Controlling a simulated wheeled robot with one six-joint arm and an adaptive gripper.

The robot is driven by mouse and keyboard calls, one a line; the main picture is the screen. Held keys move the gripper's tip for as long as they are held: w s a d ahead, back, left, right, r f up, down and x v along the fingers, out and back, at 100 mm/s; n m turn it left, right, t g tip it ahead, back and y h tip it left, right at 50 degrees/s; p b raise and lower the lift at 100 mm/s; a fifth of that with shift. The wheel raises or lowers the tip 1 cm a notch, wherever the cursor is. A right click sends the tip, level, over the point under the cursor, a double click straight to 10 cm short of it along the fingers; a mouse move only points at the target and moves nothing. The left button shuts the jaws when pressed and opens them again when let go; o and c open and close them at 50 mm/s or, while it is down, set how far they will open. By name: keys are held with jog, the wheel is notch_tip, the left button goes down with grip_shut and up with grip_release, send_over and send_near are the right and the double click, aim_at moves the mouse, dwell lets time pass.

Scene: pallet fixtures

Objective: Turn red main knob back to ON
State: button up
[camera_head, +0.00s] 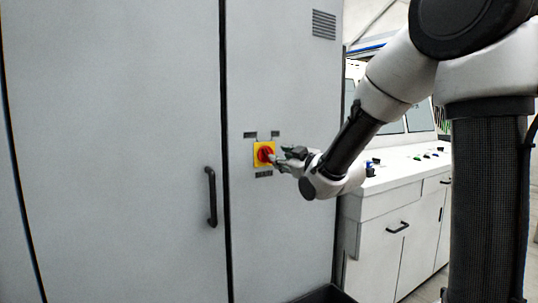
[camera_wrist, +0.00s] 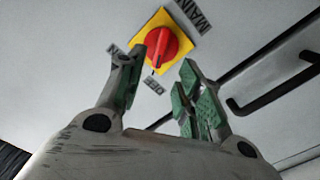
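The red main knob (camera_head: 265,152) sits on a yellow square plate (camera_head: 257,147) on the grey cabinet front. In the wrist view the knob (camera_wrist: 161,46) shows on the tilted yellow plate (camera_wrist: 183,42), with labels MAIN, ON and OFF around it. Its raised bar points towards the OFF label (camera_wrist: 153,85). My gripper (camera_head: 281,158) is just right of the knob in the head view. In the wrist view my gripper (camera_wrist: 160,66) is open, its green-padded fingers apart, with the knob ahead between the tips. Whether a finger touches the knob I cannot tell.
A black door handle (camera_head: 211,197) is on the cabinet door left of the knob; it also shows at right in the wrist view (camera_wrist: 270,95). A white control console (camera_head: 400,180) with buttons stands right of the cabinet, behind my arm.

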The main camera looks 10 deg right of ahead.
aim_at(268, 153)
jog(key=x, duration=0.7)
jog(key=shift+w, duration=0.3)
grip_shut()
